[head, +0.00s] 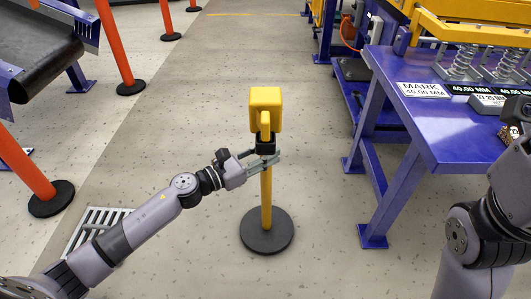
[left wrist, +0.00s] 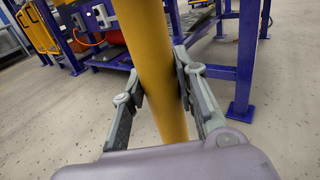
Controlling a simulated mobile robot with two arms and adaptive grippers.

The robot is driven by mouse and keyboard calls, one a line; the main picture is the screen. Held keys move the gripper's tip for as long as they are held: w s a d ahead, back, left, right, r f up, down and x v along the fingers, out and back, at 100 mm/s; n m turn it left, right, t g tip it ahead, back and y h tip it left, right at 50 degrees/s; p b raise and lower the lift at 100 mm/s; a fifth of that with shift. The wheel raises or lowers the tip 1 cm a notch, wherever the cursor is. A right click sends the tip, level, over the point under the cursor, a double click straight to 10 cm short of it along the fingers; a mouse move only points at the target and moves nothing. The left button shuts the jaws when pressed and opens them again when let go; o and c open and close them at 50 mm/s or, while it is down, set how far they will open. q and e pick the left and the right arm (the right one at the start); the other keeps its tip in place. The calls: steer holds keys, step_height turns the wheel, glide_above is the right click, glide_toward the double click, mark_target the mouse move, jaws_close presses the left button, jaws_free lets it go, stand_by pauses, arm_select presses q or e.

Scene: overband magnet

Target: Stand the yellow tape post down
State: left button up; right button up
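The yellow tape post (head: 266,196) stands upright in the aisle on a round black base (head: 267,231), with a boxy yellow head (head: 265,108) and a black collar under it. My left gripper (head: 268,160) reaches in from the left and is shut on the pole just below the collar. In the left wrist view, its two fingers lie on both sides of the yellow pole (left wrist: 160,70). I cannot tell whether the base touches the floor. My right arm shows at the right edge; its fingers are not visible.
A blue workbench (head: 440,120) with springs, plates and a MARK sign (head: 424,90) stands to the right. Orange posts (head: 120,45) on black bases and a conveyor (head: 35,50) are at left. A floor grate (head: 95,222) lies under my left arm. The aisle behind the post is clear.

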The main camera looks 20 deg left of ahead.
arm_select(q)
steer(key=shift+o, duration=1.3)
steer(key=shift+r, duration=0.45)
steer(key=shift+o, duration=1.3)
steer(key=shift+f, duration=0.2)
steer(key=v, duration=1.2)
steer(key=shift+d+f, duration=0.1)
